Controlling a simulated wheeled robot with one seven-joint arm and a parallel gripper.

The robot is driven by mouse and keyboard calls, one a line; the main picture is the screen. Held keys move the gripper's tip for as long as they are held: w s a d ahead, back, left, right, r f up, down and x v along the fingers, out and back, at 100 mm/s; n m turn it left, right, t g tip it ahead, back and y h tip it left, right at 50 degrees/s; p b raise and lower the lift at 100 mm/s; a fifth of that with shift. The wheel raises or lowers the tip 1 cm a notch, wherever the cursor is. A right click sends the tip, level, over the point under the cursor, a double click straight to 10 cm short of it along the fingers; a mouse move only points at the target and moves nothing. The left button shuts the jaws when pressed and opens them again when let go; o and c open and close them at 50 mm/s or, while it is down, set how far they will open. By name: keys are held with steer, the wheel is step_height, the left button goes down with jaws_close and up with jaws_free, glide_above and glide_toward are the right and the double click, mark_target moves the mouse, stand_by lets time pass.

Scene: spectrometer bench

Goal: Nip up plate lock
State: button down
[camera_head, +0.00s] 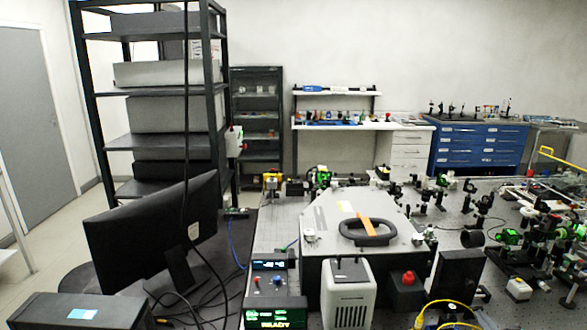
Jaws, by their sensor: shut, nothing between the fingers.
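A grey, many-sided cover plate (325,205) lies on top of a dark box on the optical table. It carries a black loop handle (352,238) with an orange strip (377,228) across it. A small white round knob (309,236) sits at the plate's left edge. Small fittings also show at its right edge. I cannot tell which part is the plate lock, or whether it is tight. My gripper is not in view.
A dark monitor (155,232) stands at the left beside loose cables. A white vented unit (347,290), a display box reading READY (275,312) and a box with a red button (408,278) stand in front of the plate. Optics mounts (508,236) crowd the right side.

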steer(key=shift+s+d+p, duration=0.1)
steer(key=shift+d+p, duration=0.15)
steer(key=shift+p, duration=0.35)
steer(key=shift+f, duration=0.15)
stand_by(0.3)
steer(key=shift+r+p, duration=0.4)
steer(key=shift+p, duration=0.15)
steer(key=v, duration=0.3)
steer(key=f+v, duration=0.1)
steer(key=v, duration=0.1)
steer(key=shift+s+d+r, duration=0.1)
steer(key=shift+s+d, duration=0.1)
steer(key=shift+s, duration=0.25)
steer(key=shift+a, duration=0.1)
